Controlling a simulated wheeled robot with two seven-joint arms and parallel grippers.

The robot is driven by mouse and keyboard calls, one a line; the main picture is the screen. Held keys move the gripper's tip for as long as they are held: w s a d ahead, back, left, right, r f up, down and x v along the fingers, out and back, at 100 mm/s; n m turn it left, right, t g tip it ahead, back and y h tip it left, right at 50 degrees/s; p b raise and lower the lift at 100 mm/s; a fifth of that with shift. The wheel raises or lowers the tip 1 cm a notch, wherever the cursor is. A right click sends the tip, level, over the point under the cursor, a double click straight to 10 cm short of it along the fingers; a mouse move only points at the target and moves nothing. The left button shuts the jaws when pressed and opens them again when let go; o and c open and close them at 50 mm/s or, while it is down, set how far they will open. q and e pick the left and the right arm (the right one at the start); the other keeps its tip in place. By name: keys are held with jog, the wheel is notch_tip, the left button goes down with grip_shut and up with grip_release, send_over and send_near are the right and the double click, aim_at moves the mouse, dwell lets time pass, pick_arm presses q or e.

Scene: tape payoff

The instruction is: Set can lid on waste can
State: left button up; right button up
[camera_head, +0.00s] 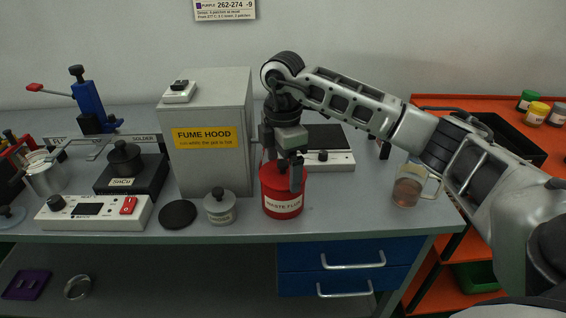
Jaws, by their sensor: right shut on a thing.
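The red waste can (283,206), with a white label, stands upright near the front edge of the bench. My right gripper (284,172) comes down over the can from above and is shut on the can lid, which lies at the can's mouth. My left gripper is not in view.
The grey fume hood box (212,150) stands close behind and left of the can. A small grey lidded pot (220,210) and a black disc (178,215) lie to the left. A glass mug (407,190) with brown liquid stands right. The bench between can and mug is clear.

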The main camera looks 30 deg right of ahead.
jog(key=shift+f, duration=0.25)
jog(key=o, duration=0.8)
jog(key=shift+c, duration=0.2)
jog(key=shift+r+p, duration=2.8)
jog(key=shift+r, duration=0.75)
